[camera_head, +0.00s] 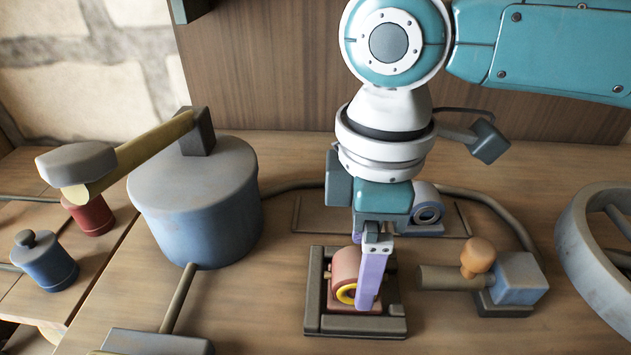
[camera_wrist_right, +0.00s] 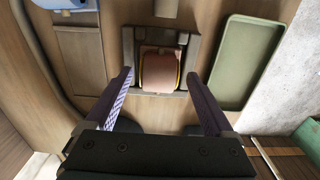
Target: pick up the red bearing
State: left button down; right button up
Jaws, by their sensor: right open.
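The red bearing (camera_head: 344,272) is a pinkish-red block with a yellow ring, sitting in a dark square frame (camera_head: 313,290) on the wooden table. It also shows in the right wrist view (camera_wrist_right: 158,72), near the top middle inside the frame. My right gripper (camera_head: 367,284) points down over the bearing, and its near purple finger covers part of it. In the right wrist view the purple fingers (camera_wrist_right: 159,76) are spread apart, one on each side of the bearing. My left gripper is not in view.
A large blue cylinder (camera_head: 195,205) with a hammer-like lever stands left. A blue block with an orange knob (camera_head: 478,256) and a grey wheel (camera_head: 585,240) stand right. A blue bearing block (camera_head: 428,210) sits behind. The wrist view shows a green tray (camera_wrist_right: 246,62) beside the frame.

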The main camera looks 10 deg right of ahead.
notch_tip(320, 180, down, 2)
jog(key=shift+c, duration=0.2)
grip_shut()
dwell(0.6)
